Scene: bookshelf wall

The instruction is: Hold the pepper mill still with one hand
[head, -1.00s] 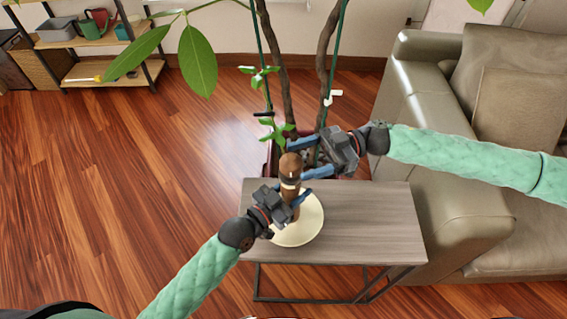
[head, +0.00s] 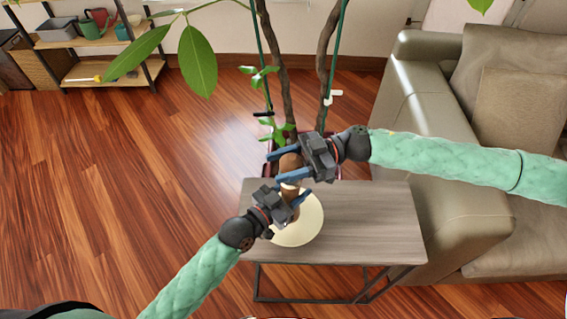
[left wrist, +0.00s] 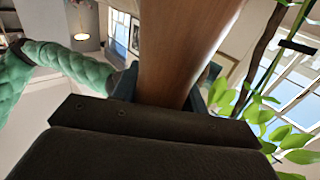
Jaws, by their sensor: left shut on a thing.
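The brown wooden pepper mill (head: 290,162) stands upright on a round cream board (head: 308,234) on the side table. My left gripper (head: 292,194) is shut on the mill's lower body; in the left wrist view the mill (left wrist: 182,45) rises between its fingers. My right gripper (head: 273,168) is at the mill's top, with one blue finger beyond it and one on the near side. Its fingers are apart, and I cannot tell whether they touch the mill. The mill's lower part is partly hidden by my left gripper.
The grey wooden side table (head: 375,220) has free room at its right. A beige leather sofa (head: 430,110) stands to the right. A potted plant with twisted trunks (head: 282,75) rises close behind the table. A shelf (head: 115,70) is at the far left.

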